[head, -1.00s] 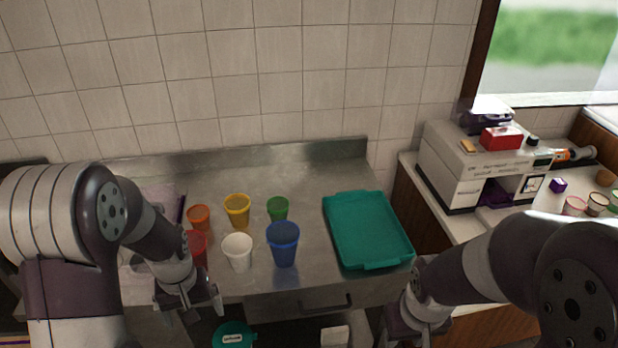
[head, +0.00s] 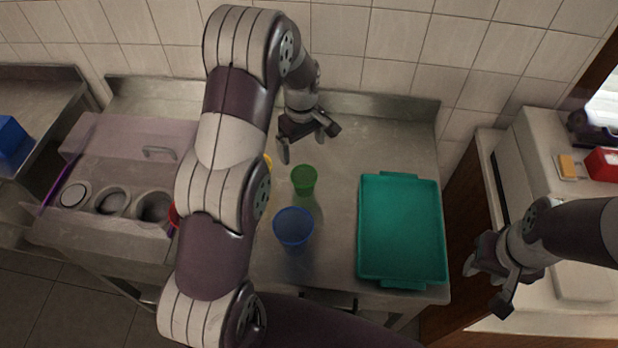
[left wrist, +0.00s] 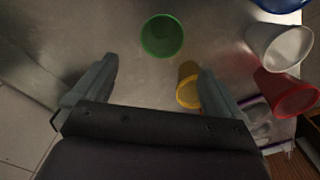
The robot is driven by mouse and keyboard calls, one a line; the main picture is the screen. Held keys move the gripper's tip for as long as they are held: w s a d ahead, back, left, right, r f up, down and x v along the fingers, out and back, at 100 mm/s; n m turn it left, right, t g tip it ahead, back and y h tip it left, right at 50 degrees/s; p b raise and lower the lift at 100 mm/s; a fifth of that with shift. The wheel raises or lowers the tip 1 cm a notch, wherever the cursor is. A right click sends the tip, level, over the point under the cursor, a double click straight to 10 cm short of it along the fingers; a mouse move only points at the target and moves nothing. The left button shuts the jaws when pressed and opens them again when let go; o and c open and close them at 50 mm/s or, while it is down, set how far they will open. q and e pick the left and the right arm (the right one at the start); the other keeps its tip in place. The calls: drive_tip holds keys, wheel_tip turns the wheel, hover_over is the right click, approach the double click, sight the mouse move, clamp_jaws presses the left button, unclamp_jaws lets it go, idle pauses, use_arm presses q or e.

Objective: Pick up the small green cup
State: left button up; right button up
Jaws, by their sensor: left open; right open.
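The small green cup (head: 304,180) stands upright on the steel counter, behind the blue cup (head: 293,228). My left gripper (head: 307,149) is open and empty, above and just behind the green cup in the head view. In the left wrist view the green cup (left wrist: 162,36) lies ahead of the open fingers (left wrist: 155,82), between their lines and not touched. My right gripper (head: 487,287) is open and empty, off the counter's right side.
A yellow cup (left wrist: 188,86) stands near one left finger in the wrist view, with white (left wrist: 281,46) and red (left wrist: 287,93) cups further right. A teal tray (head: 402,228) lies right of the blue cup. A topping unit with round wells (head: 111,201) is at left.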

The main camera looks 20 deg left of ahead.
sight(304, 176)
use_arm(q)
drive_tip(key=f+p, duration=0.1)
drive_tip(key=f, duration=0.2)
drive_tip(key=f+p, duration=0.2)
drive_tip(key=f, duration=0.2)
drive_tip(key=s+f+p, duration=0.1)
drive_tip(key=f, duration=0.3)
drive_tip(key=shift+d+f+p, duration=0.15)
drive_tip(key=shift+d+p, duration=0.1)
drive_tip(key=shift+p, duration=0.1)
drive_tip(key=shift+w+f, duration=0.1)
drive_tip(key=shift+f, duration=0.2)
drive_tip(key=shift+w+f, duration=0.1)
drive_tip(key=shift+w, duration=0.1)
drive_tip(key=c, duration=1)
drive_tip(key=shift+s, duration=0.15)
use_arm(e)
wheel_tip(304, 176, up, 5)
drive_tip(key=shift+s+f, duration=0.1)
